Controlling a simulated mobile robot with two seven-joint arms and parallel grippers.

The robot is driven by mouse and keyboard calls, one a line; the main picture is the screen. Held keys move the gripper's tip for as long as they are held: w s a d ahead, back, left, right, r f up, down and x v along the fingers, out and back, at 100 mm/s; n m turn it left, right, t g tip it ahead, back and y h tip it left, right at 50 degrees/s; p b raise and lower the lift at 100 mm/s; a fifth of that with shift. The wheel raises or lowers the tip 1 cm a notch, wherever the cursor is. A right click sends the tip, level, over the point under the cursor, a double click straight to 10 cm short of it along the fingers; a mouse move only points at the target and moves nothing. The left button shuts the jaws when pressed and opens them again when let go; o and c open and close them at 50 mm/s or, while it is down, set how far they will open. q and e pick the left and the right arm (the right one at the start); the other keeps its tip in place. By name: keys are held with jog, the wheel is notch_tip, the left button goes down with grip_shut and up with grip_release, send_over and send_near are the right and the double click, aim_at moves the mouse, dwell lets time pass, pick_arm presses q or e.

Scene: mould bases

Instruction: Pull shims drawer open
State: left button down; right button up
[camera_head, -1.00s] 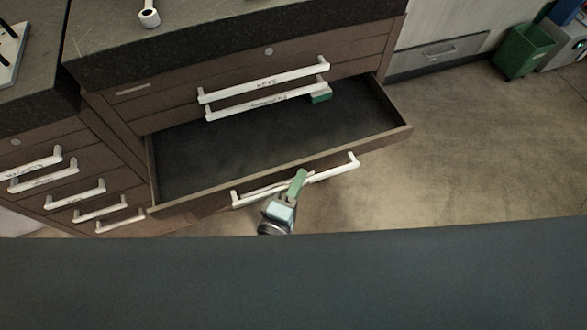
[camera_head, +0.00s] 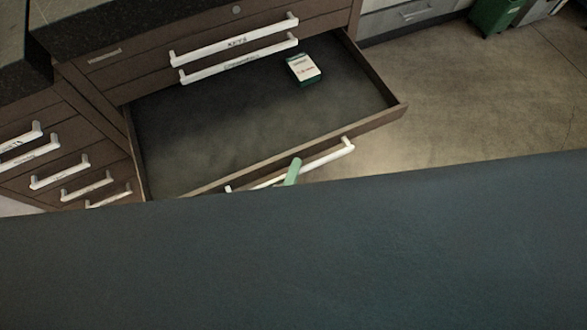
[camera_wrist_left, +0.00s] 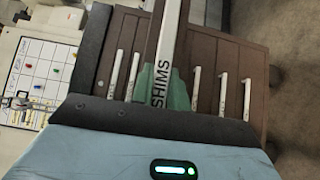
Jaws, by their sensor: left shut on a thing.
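The shims drawer (camera_head: 270,159) stands open below other drawers of a dark brown cabinet. Its long white handle (camera_head: 325,158) runs along the front. In the left wrist view the handle (camera_wrist_left: 170,35) carries the label SHIMS. My left gripper (camera_head: 292,172) is shut on the handle near its middle; its green fingers show on both sides of the handle in the left wrist view (camera_wrist_left: 163,88). In the head view most of the gripper is hidden behind a dark blue-grey surface in front. My right gripper is not in view.
A small white and green box (camera_head: 303,69) lies in the back of the open drawer. Shut drawers with white handles (camera_head: 235,45) are above, and several more (camera_head: 60,172) are at the left. The floor (camera_head: 470,90) to the right is clear. A green bin (camera_head: 492,15) stands far right.

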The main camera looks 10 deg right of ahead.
pick_arm(q)
jog(key=c, duration=1.4)
grip_release()
jog(key=shift+o, duration=0.2)
jog(key=v, duration=0.7)
jog(key=shift+s+a+b, duration=0.25)
jog(key=shift+s+b, duration=0.1)
jog(key=shift+b, duration=0.1)
